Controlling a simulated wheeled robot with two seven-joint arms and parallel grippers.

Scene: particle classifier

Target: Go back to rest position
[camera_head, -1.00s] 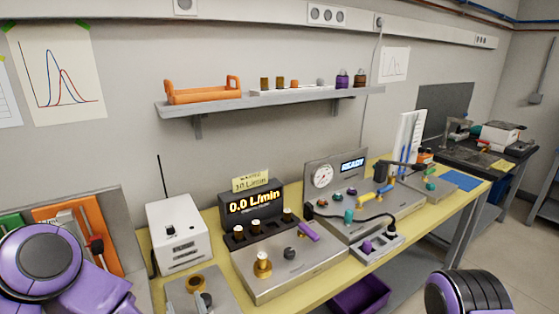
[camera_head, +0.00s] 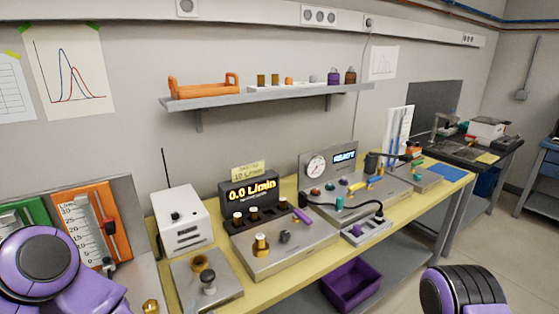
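Purple and dark-grey parts of my arms show at the bottom left and bottom right of the head view. Neither gripper's fingers are in the picture, so I cannot see what they hold. Ahead is the yellow workbench (camera_head: 312,282). On it stands a flow unit (camera_head: 253,195) whose display reads 0.0 L/min. To its right is a unit with a round gauge (camera_head: 317,167) and a display reading READY. A white box with an antenna (camera_head: 181,220) stands to the left.
A wall shelf (camera_head: 215,101) holds an orange tray (camera_head: 203,87) and several small bottles. A dark second table (camera_head: 482,150) stands at the back right. Floor shows at the right.

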